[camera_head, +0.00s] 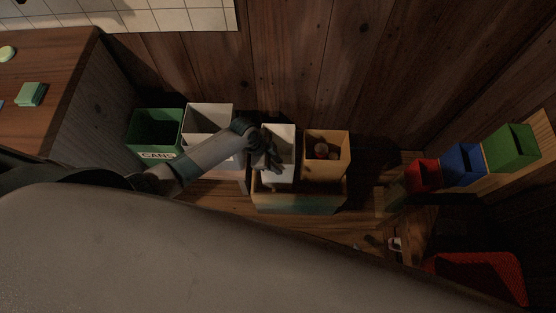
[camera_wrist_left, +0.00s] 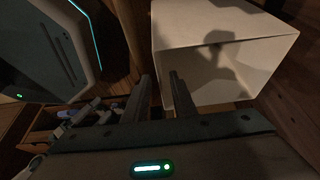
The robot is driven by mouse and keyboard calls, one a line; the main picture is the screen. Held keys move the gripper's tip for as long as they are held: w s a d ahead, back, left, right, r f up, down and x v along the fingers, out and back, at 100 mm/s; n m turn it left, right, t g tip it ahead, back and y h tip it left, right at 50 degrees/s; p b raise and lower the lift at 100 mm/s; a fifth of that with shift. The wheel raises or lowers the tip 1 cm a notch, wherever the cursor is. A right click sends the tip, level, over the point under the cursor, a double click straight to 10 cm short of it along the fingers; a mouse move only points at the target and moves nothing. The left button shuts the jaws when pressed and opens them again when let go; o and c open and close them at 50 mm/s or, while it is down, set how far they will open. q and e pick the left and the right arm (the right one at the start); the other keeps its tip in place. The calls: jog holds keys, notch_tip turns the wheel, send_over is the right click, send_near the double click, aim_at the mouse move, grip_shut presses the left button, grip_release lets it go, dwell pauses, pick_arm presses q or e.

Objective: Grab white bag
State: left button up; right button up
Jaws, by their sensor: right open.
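A white open-topped, box-shaped bag (camera_head: 283,137) stands in the middle of the row of containers in the head view. It fills the upper right of the left wrist view (camera_wrist_left: 222,50), with a shadow inside. My left gripper (camera_head: 272,158) is over the left part of its opening in the head view. In the left wrist view my left gripper (camera_wrist_left: 161,77) has its fingers apart, one on each side of the bag's left edge. I cannot tell whether they touch it. My right gripper is out of view.
Beside it stand another white container (camera_head: 207,113), a green cans bin (camera_head: 156,148) and a tan box (camera_head: 326,170) with round items. Red, blue and green bins (camera_head: 463,164) stand at the right. A wooden counter (camera_head: 55,75) is at upper left, a wooden wall behind.

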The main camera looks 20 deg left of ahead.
pick_arm(q)
jog(key=shift+d+f, duration=0.1)
jog(key=shift+f, duration=0.2)
grip_shut()
dwell(1.5)
